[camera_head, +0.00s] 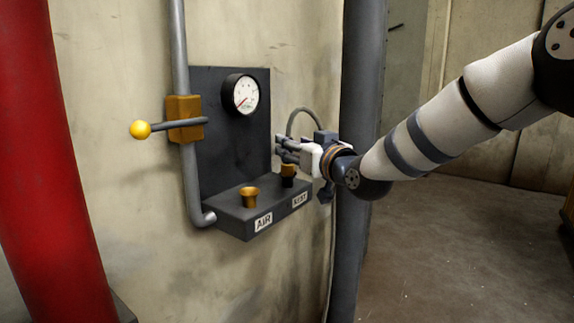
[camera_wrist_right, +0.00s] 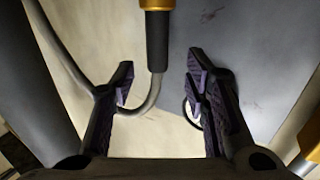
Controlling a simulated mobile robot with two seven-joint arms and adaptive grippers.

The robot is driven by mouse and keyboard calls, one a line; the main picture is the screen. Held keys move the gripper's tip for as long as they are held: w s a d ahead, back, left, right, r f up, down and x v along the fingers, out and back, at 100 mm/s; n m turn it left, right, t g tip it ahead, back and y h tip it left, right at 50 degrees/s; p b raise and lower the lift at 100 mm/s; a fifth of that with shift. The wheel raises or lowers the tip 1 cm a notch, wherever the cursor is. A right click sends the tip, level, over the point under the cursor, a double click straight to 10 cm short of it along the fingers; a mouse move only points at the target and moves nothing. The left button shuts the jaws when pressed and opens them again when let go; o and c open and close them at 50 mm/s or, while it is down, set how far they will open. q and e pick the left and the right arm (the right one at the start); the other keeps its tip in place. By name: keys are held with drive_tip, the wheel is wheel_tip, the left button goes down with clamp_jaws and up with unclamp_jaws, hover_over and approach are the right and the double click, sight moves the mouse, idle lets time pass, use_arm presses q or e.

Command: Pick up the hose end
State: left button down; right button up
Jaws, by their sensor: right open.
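The hose end is a black sleeve (camera_wrist_right: 157,45) with a brass-coloured collar at the top of the right wrist view. A thin grey hose (camera_wrist_right: 151,100) runs from the sleeve and curves away between my fingers. My right gripper (camera_wrist_right: 160,82) is open, with the sleeve lying ahead of the gap between its fingertips. In the head view my right gripper (camera_head: 284,148) is at the right side of the panel, just above a brass and black fitting (camera_head: 288,171) on the ledge. The hose arcs up behind the gripper. Contact cannot be told. My left gripper is not in view.
The dark wall panel (camera_head: 225,150) carries a round gauge (camera_head: 242,94) and a ledge with an AIR label (camera_head: 263,221). A brass cup (camera_head: 249,196) stands on the ledge. A yellow-knobbed lever (camera_head: 141,130) sticks out left. A dark column (camera_head: 359,90) stands close behind my wrist.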

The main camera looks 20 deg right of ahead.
sight(288, 163)
drive_tip(key=w, duration=0.3)
drive_tip(key=w+f, duration=0.1)
drive_tip(key=shift+w+a+b, duration=0.15)
drive_tip(key=shift+a+b, duration=0.1)
drive_tip(key=shift+b, duration=0.1)
drive_tip(key=shift+r, duration=0.3)
clamp_jaws()
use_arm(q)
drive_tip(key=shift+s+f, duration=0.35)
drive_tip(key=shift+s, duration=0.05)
use_arm(e)
drive_tip(key=shift+r, duration=0.1)
